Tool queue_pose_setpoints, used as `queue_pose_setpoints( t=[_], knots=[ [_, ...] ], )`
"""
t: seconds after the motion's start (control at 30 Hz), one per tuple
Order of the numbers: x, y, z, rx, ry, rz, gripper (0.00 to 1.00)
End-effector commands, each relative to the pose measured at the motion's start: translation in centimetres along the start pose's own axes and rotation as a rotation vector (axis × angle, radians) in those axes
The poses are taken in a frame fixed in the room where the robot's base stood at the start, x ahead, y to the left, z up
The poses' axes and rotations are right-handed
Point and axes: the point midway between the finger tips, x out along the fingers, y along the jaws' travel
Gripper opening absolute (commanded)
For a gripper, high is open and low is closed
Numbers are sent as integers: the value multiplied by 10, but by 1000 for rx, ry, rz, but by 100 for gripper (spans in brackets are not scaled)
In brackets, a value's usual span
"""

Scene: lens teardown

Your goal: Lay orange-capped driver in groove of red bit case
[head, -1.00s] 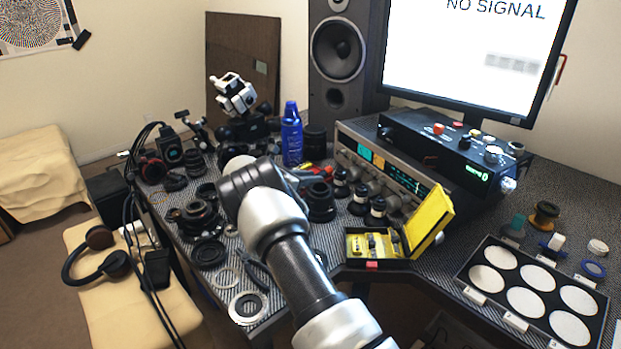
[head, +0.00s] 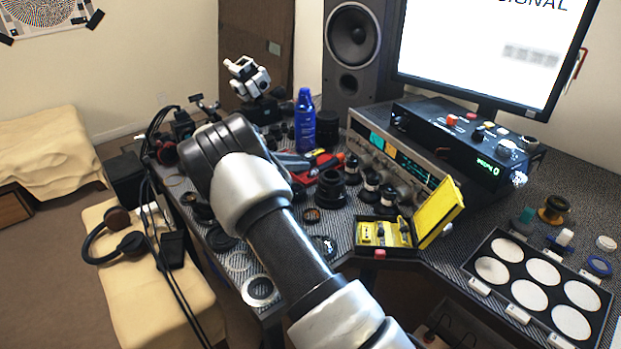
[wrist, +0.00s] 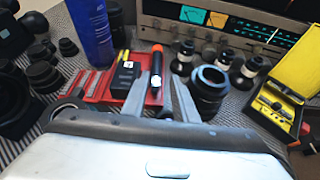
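The red bit case (wrist: 88,97) lies open in the middle of the wrist view, with grey strips and a black block with yellow marks in it. The orange-capped driver (wrist: 156,75) is a dark rod with an orange cap at its far end. It shows at the case's right side, between my fingers in the picture. My gripper (wrist: 160,88) is open, with a gap beside the driver's right side. I cannot tell whether the driver rests in a groove. In the head view the red case (head: 326,168) is partly hidden behind my arm, and my fingertips are hard to make out.
A blue bottle (head: 304,122) stands behind the case. Black lens barrels (head: 331,190) stand close on its right, before a silver receiver (head: 405,155). A yellow case (head: 440,212) lies open further right. Lens parts crowd the left side. Little desk surface is free near the gripper.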

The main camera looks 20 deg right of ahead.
Motion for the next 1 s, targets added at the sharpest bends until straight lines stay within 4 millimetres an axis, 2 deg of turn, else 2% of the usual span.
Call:
queue_pose_setpoints(
  t=[0.03,0.17,0.27,0.4,0.5,0.6,0.73,0.9,1.0],
  knots=[
    [-4,-8,16,55,27,-14,26],
    [-20,-46,57,284,154,-82,26],
    [-42,-87,86,507,279,-149,26],
    [-84,-145,116,813,444,-242,26],
    [-117,-188,130,1019,553,-308,26],
    [-153,-230,138,1217,658,-375,26],
    [-200,-283,137,1460,782,-465,26],
    [-250,-341,121,1738,919,-580,26],
    [-269,-364,108,1854,973,-634,26]
  ],
)
